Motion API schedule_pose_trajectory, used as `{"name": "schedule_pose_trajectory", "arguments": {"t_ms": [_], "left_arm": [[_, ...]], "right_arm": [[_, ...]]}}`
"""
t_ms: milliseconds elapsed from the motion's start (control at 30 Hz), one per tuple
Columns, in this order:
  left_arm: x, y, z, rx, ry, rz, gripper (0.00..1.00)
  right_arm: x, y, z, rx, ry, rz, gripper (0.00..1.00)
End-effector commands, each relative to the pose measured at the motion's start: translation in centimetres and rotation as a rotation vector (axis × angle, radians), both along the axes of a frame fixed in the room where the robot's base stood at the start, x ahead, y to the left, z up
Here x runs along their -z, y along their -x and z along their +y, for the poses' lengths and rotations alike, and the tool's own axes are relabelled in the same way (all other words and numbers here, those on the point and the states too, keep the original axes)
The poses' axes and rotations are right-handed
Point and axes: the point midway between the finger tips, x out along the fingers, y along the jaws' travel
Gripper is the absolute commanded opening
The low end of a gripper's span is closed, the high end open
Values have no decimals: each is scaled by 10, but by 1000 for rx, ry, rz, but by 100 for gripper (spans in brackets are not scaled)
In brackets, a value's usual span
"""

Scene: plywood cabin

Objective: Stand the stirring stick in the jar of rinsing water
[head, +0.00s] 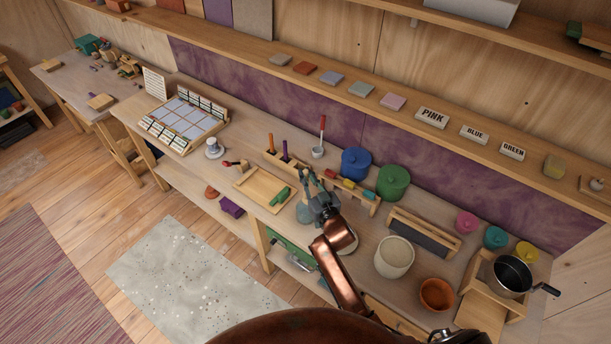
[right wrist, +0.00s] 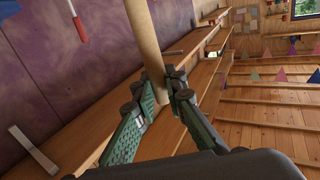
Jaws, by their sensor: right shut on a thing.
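My right gripper (head: 313,184) is over the middle of the workbench. In the right wrist view its two green padded fingers (right wrist: 160,92) are shut on the stirring stick (right wrist: 149,45), a plain round tan rod. The rod runs from between the fingertips to the top edge of that view. In the head view I cannot make the stick out clearly at the gripper. A blue-grey glassy vessel (head: 304,213), seemingly the jar of rinsing water, stands just below and left of the gripper, partly hidden by it. I cannot tell whether stick and jar touch. My left gripper is not in view.
A wooden tray (head: 252,197) with a green item lies left of the gripper. Behind are a white cup (head: 317,153) with a red-handled tool, a blue pot (head: 356,162) and a green pot (head: 393,182). A cream crock (head: 394,258) and terracotta bowl (head: 437,294) stand right.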

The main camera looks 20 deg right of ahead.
Motion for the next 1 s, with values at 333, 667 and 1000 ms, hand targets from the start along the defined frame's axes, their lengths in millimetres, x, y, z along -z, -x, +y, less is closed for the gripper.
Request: {"name": "schedule_pose_trajectory", "arguments": {"t_ms": [333,667,1000], "left_arm": [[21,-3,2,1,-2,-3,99],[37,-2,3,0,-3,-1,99],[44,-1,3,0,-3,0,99]], "right_arm": [[29,0,0,0,-2,1,0],[54,0,0,1,-2,0,0],[66,0,0,0,-1,-1,0]]}}
